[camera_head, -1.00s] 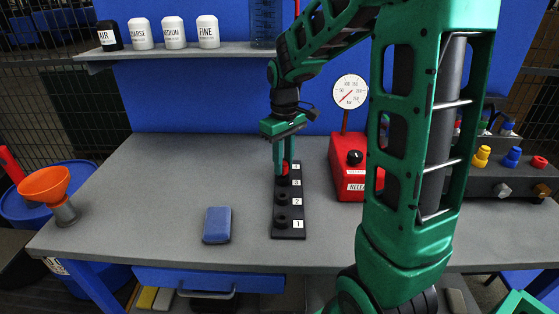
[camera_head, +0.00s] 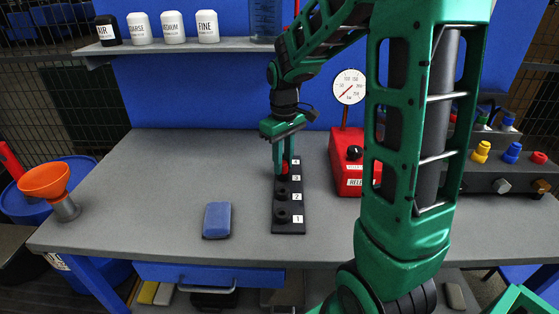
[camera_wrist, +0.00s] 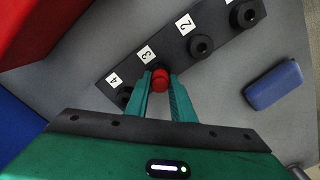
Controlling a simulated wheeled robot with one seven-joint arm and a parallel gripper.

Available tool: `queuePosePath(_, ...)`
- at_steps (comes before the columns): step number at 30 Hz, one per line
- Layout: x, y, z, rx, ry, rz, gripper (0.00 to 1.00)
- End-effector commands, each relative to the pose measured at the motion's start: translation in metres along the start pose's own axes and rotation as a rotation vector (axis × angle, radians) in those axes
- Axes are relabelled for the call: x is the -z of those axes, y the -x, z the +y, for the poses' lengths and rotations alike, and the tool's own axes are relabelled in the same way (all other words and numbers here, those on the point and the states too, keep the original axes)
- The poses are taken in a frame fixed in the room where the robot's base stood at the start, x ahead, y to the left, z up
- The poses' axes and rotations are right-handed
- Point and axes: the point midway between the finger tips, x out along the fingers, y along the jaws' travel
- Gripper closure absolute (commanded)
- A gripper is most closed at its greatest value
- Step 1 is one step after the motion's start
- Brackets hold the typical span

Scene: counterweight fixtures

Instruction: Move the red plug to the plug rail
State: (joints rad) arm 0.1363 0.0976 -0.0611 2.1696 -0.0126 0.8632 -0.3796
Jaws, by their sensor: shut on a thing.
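The red plug (camera_head: 284,169) is between the fingers of my gripper (camera_wrist: 160,88). The gripper is shut on it from above, and its red top shows in the wrist view (camera_wrist: 160,77). The plug is at position 3 of a black numbered strip (camera_head: 289,228) on the table; I cannot tell whether it is fully seated. Black round sockets at 1 and 2 are visible, and the one at 4 is partly hidden by my finger. A dark block at the right (camera_head: 478,182) bears yellow, blue and red plug-like pieces; it may be the plug rail.
A blue pad (camera_head: 217,221) lies left of the strip. A red box (camera_head: 347,175) with a gauge (camera_head: 349,87) stands to its right, partly behind my arm. An orange funnel (camera_head: 45,180) is at the left table edge. The table's left middle is clear.

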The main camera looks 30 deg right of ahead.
Motion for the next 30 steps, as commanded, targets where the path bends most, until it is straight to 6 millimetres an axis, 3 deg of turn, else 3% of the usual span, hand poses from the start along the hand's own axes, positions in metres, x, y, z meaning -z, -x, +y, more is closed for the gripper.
queuePosePath(29,-0.0008,-0.0062,-0.0007,0.001,0.001,-0.003,1.00)
queuePosePath(30,-0.0008,-0.0063,-0.0008,0.001,0.001,-0.004,0.71)
